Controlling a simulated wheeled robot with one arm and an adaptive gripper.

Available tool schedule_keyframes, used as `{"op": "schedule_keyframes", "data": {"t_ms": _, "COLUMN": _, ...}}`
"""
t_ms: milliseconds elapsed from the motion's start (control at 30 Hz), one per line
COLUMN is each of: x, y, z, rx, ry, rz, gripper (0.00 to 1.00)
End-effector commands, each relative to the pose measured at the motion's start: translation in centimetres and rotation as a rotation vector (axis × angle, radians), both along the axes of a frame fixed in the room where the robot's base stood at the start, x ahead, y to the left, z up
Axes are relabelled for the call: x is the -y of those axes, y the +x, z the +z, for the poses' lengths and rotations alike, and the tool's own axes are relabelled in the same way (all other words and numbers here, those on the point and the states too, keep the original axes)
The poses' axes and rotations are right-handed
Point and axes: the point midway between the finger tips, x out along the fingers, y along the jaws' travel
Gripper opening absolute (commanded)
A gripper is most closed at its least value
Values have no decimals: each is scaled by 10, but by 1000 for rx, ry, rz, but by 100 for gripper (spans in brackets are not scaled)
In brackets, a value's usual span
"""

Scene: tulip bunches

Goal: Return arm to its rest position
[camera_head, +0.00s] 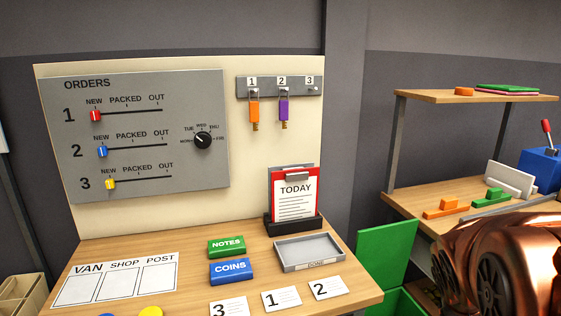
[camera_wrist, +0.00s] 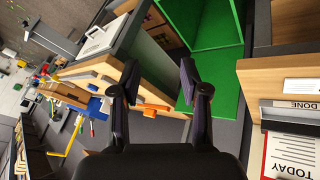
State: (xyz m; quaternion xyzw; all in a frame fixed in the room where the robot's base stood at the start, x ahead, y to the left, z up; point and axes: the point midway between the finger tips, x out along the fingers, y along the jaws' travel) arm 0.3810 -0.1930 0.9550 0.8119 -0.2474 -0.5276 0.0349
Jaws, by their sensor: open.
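My gripper (camera_wrist: 190,95) shows in the wrist view with its two dark fingers spread apart and nothing between them. Beyond the fingers are a green bin (camera_wrist: 215,25) and a patch of grey floor. In the head view my copper-coloured arm (camera_head: 510,260) fills the lower right corner, and the gripper itself does not show there. No tulip bunches can be made out in either view.
A wooden desk (camera_head: 200,285) holds a notes box (camera_head: 227,246), a coins box (camera_head: 231,271), a grey tray (camera_head: 308,252) and a TODAY clipboard (camera_head: 295,195). An orders panel (camera_head: 135,135) stands behind. A shelf unit (camera_head: 395,150) and a green bin (camera_head: 388,250) are near my arm.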

Motion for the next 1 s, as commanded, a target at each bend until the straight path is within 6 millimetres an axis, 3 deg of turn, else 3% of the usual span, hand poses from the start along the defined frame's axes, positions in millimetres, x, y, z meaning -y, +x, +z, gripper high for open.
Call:
{"op": "schedule_keyframes", "data": {"t_ms": 33, "x": -24, "y": -16, "z": 13, "rx": -48, "ry": 47, "rz": 19, "gripper": 45}}
{"op": "schedule_keyframes", "data": {"t_ms": 200, "x": -100, "y": -82, "z": 20, "rx": -253, "ry": 215, "rz": 95, "gripper": 45}}
{"op": "schedule_keyframes", "data": {"t_ms": 400, "x": -167, "y": -155, "z": 33, "rx": -463, "ry": 365, "rz": 210, "gripper": 45}}
{"op": "schedule_keyframes", "data": {"t_ms": 600, "x": -192, "y": -189, "z": 40, "rx": -555, "ry": 428, "rz": 271, "gripper": 45}}
{"op": "schedule_keyframes", "data": {"t_ms": 1000, "x": -194, "y": -191, "z": 39, "rx": -565, "ry": 433, "rz": 275, "gripper": 45}}
